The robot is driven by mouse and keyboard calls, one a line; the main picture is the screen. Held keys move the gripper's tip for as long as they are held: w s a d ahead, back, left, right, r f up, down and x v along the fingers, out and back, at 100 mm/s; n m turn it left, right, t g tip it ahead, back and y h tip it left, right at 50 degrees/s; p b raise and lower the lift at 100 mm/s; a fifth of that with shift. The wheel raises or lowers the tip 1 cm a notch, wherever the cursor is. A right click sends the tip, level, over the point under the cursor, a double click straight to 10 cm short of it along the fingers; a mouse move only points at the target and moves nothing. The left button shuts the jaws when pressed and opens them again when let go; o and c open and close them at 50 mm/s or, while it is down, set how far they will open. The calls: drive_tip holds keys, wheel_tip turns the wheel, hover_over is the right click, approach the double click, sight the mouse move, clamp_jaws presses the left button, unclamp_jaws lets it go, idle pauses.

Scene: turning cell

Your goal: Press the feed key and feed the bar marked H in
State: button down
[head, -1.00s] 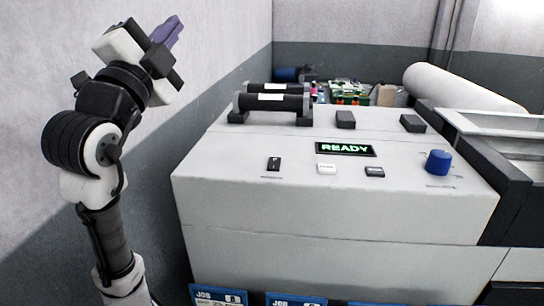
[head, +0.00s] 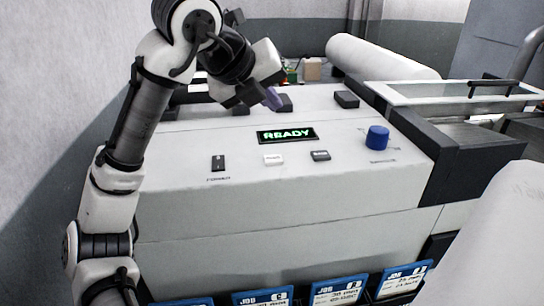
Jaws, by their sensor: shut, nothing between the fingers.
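My gripper (head: 272,101) is shut and empty, its purple fingers pointing down over the back of the grey machine top (head: 220,200). It is behind the lit READY display (head: 286,135) in the picture. A white key (head: 274,160) and a dark key (head: 320,155) sit in front of the display. A black rocker switch (head: 218,163) is to their left. The key lettering is too small to read, so I cannot tell which is the feed key. The gripper appears apart from the keys. My arm covers most of the back left, and I cannot see a bar marked H.
A blue knob (head: 377,138) stands right of the keys. A black block (head: 346,99) and a large white cylinder (head: 380,57) lie behind. A clear-topped cover (head: 440,93) is at right. Blue job cards (head: 263,298) line the front.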

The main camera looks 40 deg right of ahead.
drive_tip(key=shift+f, duration=0.1)
drive_tip(key=b, duration=0.7)
hover_over(270, 161)
wheel_tip(270, 161, down, 8)
drive_tip(key=shift+r, duration=0.2)
drive_tip(key=shift+f, duration=0.45)
drive_tip(key=shift+f, duration=0.15)
idle(1.0)
drive_tip(key=shift+f, duration=0.3)
